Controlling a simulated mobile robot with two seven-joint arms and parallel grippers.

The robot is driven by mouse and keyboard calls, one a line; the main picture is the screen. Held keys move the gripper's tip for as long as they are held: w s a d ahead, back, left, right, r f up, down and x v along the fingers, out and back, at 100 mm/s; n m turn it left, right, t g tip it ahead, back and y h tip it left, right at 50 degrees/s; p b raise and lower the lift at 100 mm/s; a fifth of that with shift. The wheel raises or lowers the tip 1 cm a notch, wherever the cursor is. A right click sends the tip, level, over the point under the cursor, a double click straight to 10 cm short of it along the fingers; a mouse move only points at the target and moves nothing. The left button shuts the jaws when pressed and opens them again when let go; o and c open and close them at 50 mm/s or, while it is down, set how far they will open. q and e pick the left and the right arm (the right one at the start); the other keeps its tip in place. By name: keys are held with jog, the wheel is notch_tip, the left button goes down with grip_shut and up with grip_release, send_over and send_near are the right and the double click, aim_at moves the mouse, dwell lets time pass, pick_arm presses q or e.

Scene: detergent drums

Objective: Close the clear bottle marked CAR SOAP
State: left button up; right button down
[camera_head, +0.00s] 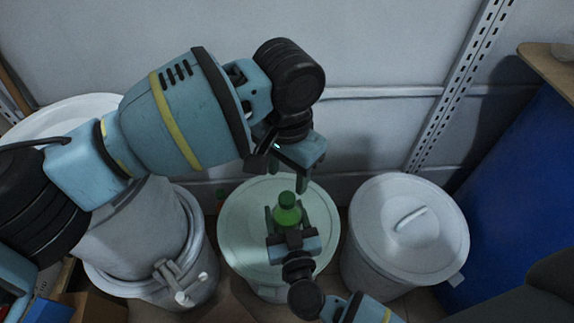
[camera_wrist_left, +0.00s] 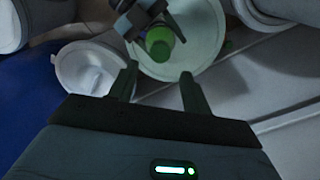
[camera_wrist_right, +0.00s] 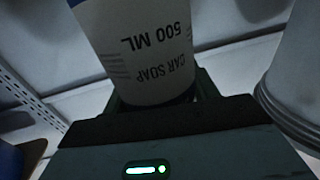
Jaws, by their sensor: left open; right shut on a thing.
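The bottle (camera_head: 287,212) looks green from above and stands upright in my right gripper (camera_head: 288,222), over the middle drum's pale top. Its white label reading CAR SOAP 500 ML shows upside down in the right wrist view (camera_wrist_right: 150,55). The narrower green top of the bottle also shows in the left wrist view (camera_wrist_left: 159,42); I cannot tell whether it is a cap or the neck. My left gripper (camera_head: 292,158) is open and empty, behind and above the bottle, apart from it. In the left wrist view its fingers (camera_wrist_left: 158,82) have nothing between them.
The middle drum (camera_head: 240,225) stands between a right drum (camera_head: 425,225) with a handled lid and a left drum (camera_head: 195,235) partly hidden by my arm. A small red and green thing (camera_head: 220,197) is behind, partly hidden. A blue block (camera_head: 520,190) stands at right.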

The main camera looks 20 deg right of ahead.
aim_at(287, 197)
pick_arm(q)
jog(key=shift+f, duration=3.6)
jog(key=c, duration=1)
jog(key=m, duration=0.4)
jog(key=shift+c, duration=0.2)
jog(key=m, duration=0.4)
jog(key=o, duration=1.2)
jog(key=shift+c, duration=0.2)
jog(key=shift+r, duration=0.1)
notch_tip(287, 197, up, 12)
